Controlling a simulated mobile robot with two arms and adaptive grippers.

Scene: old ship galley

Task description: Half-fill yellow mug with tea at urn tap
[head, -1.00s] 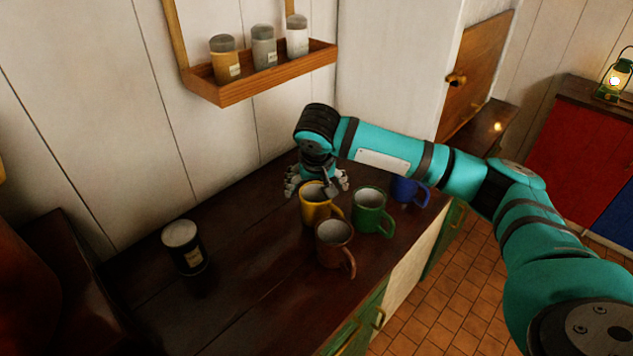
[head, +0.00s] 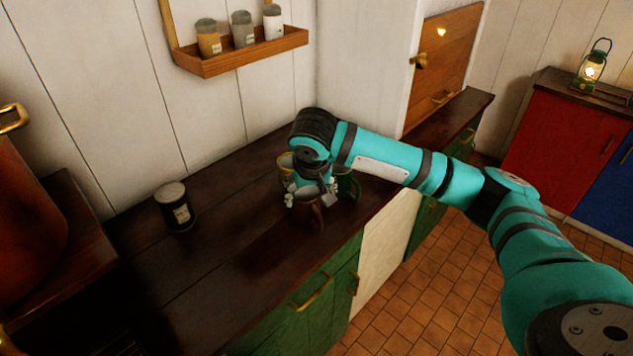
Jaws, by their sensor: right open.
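The yellow mug (head: 285,163) stands on the dark wooden counter, mostly hidden behind my right gripper. My right gripper (head: 311,195) is open and points down over the cluster of mugs, in front of the yellow mug and overlapping the brown mug in the picture. I cannot tell whether it touches any mug. A copper-coloured rounded vessel (head: 28,225), apparently the urn, is cut off at the left edge, with a brass handle (head: 14,118). Its tap is not clearly visible. My left gripper is not in view.
The brown mug (head: 308,214) and green mug (head: 349,185) stand close around the gripper; the blue mug is hidden. A dark lidded jar (head: 175,207) stands on the counter (head: 215,250) between urn and mugs. A wall shelf (head: 245,57) holds three jars. The counter's front left is clear.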

